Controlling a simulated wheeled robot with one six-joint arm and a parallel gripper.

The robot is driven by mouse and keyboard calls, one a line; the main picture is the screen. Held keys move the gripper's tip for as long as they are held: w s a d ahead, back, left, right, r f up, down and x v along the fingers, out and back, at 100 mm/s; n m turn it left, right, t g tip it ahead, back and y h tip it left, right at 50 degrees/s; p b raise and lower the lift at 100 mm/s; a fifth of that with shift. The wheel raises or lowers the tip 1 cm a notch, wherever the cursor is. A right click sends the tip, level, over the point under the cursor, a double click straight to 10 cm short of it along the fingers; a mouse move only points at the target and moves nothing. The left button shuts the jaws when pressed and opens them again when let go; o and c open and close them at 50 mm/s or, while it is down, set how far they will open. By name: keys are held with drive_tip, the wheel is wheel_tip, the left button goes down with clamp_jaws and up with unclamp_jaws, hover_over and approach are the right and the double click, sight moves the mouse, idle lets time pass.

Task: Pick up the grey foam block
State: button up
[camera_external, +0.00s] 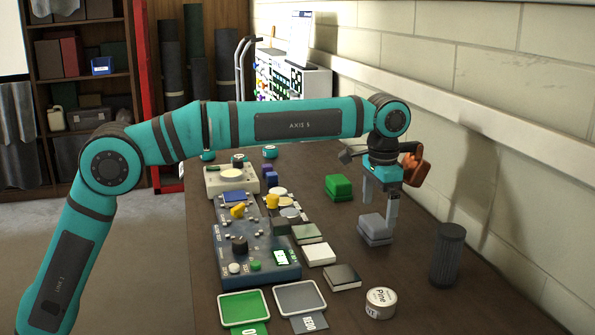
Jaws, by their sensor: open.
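The grey foam block (374,228) lies on the dark table, right of the middle. It looks like a soft-edged block with a seam around its side. My gripper (379,214) points down over it, with its jaws open. One finger is at the block's far left side and the other is by its right side, low near its top. I cannot tell whether either finger touches the block.
A green block (339,187) lies behind. A dark ribbed cylinder (448,255) stands at the right, and a round tin (381,303) is in front. A control panel (258,269), small blocks and green (244,307) and grey (300,297) trays fill the left. The wall borders the right.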

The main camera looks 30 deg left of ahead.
sight(376, 220)
drive_tip(key=shift+w+a+f, duration=0.1)
drive_tip(key=shift+a+f, duration=0.05)
drive_tip(key=shift+f, duration=1.35)
drive_tip(key=shift+a+f, duration=0.1)
drive_tip(key=shift+f, duration=1.35)
drive_tip(key=c, duration=1)
drive_tip(key=shift+r, duration=0.15)
